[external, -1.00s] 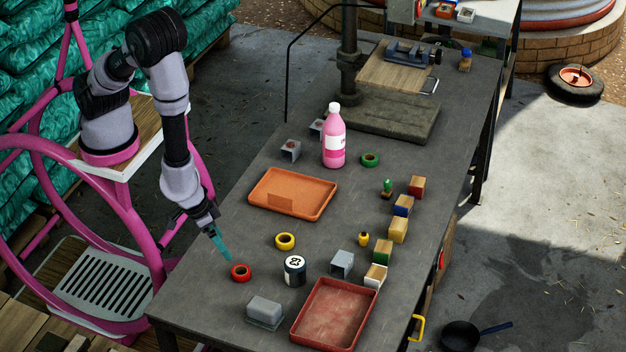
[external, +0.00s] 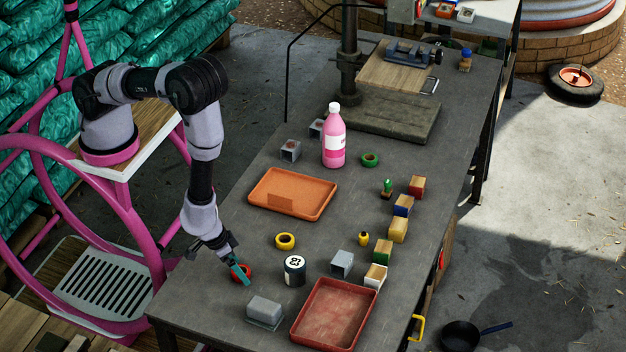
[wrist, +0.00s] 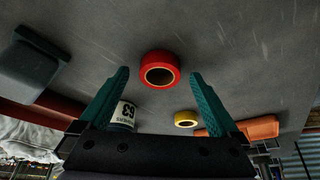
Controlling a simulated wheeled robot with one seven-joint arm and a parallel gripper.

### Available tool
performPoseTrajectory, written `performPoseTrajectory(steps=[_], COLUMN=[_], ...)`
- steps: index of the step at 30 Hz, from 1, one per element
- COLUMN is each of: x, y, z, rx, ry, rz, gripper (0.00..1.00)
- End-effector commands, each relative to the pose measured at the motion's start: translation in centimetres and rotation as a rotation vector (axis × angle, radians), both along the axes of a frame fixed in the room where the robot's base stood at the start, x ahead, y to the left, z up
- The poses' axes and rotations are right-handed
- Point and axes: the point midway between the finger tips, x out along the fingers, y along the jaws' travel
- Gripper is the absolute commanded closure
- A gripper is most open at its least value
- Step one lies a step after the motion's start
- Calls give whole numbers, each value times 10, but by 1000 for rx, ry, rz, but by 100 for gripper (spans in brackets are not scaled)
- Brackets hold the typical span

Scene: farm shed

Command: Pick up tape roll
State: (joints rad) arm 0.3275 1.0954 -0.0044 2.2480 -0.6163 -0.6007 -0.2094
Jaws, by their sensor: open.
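A red tape roll (external: 248,271) lies flat on the table near its left edge. In the wrist view the red roll (wrist: 160,58) shows just beyond and between my two teal fingertips. My gripper (external: 243,275) is open, with its fingers at the red roll and partly covering it in the external view. In the wrist view my gripper (wrist: 158,80) holds nothing. A yellow tape roll (external: 285,241) lies further back, also in the wrist view (wrist: 186,119). A green tape roll (external: 370,159) lies near the pink bottle.
A dark can with a white label (external: 295,278) stands right of the red roll. A grey block (external: 265,309) and a red tray (external: 291,343) are in front. An orange tray (external: 325,211) and a pink bottle (external: 334,142) are behind. Several colored blocks line the right side.

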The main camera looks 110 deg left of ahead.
Motion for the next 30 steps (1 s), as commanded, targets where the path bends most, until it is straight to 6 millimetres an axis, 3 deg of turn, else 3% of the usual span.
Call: performPoseTrajectory(steps=[8,11,15,25,30], x=[1,1,1,1,2], y=[0,0,0,0,0], z=[-4,-4,-4,0,16], rx=[0,0,-1,-1,-1], ry=[0,0,0,-1,-3], rz=[-1,-1,-1,-2,-1], gripper=[2,37,90,92,92])
